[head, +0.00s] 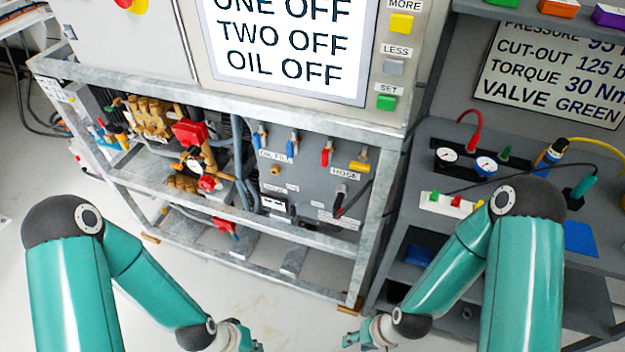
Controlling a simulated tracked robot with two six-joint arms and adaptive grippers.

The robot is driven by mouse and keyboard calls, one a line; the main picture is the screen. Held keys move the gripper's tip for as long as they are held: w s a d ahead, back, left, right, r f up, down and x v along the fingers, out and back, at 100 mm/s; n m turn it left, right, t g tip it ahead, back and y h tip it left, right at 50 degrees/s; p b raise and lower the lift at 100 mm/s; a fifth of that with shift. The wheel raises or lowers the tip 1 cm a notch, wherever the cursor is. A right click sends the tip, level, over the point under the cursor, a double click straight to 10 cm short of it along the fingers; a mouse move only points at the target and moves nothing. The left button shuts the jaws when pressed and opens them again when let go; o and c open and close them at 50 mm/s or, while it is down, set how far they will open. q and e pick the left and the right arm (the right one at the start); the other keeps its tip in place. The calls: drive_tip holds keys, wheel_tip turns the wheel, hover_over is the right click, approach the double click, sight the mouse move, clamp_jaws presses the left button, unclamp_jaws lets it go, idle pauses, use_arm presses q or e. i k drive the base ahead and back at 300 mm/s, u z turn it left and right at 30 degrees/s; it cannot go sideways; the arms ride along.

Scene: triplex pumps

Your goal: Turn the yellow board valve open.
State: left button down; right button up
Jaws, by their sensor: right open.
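The yellow board valve (360,166) is on the grey valve board (305,182) in the lower part of the metal frame, at its upper right. Its handle appears to lie sideways, while the red valve (325,156) and the blue valves (291,146) beside it look upright. My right gripper (350,339) is low at the bottom edge, open and empty, well below and apart from the yellow valve. My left gripper (250,346) is mostly cut off by the bottom edge, so its fingers cannot be made out.
A galvanised frame (225,103) surrounds the board, with a rail above it and an upright post to its right. Brass pump parts (153,118) stand at left. A grey bench (440,135) with gauges is at right. A screen (285,45) is above. The floor in front is clear.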

sight(361, 166)
drive_tip(key=z, duration=0.95)
drive_tip(key=k, duration=0.9)
drive_tip(key=u, duration=0.75)
drive_tip(key=i, duration=1)
